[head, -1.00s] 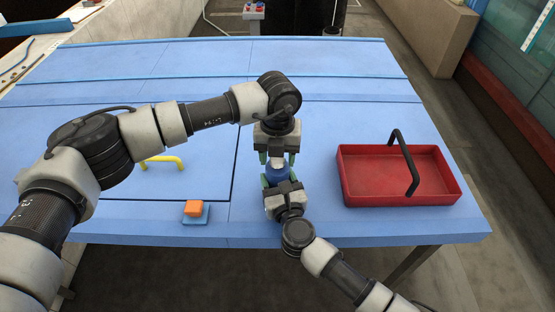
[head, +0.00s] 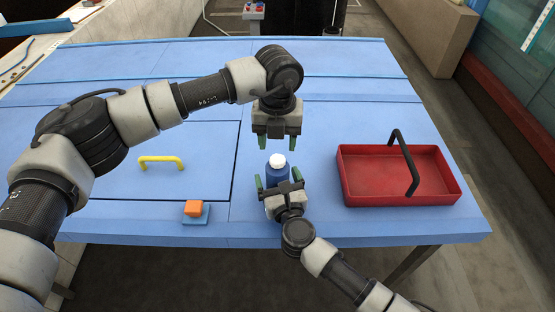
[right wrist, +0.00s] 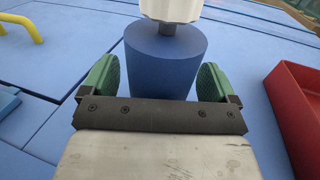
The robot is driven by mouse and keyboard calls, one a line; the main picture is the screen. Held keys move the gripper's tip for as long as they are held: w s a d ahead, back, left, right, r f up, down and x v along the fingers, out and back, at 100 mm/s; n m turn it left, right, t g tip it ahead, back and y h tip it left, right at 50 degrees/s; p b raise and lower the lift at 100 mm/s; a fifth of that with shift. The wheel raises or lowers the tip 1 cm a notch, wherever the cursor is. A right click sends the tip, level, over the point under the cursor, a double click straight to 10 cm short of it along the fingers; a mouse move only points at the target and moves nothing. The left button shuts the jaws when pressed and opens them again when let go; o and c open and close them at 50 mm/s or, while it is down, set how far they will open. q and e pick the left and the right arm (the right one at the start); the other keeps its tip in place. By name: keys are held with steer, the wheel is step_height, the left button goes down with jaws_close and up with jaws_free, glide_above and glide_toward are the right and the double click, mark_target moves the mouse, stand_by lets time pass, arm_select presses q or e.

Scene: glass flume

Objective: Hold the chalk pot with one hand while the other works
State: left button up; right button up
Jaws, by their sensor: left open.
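The chalk pot is a blue pot (head: 277,180) with a white cap, standing upright on the blue bench. It also shows large in the right wrist view (right wrist: 165,65), where a short grey stem joins the white top (right wrist: 171,9) to the body. My right gripper (head: 278,180) is at the near side of the pot. Its green fingers (right wrist: 155,80) stand on either side of the pot, with a small gap showing at the left finger. My left gripper (head: 277,143) is open and empty, just beyond the pot and clear of it.
A red tray (head: 350,193) with a black handle (head: 404,163) stands at the right of the bench. A yellow handle (head: 160,160) is fixed to a panel at the left.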

steer(key=v, duration=1.2)
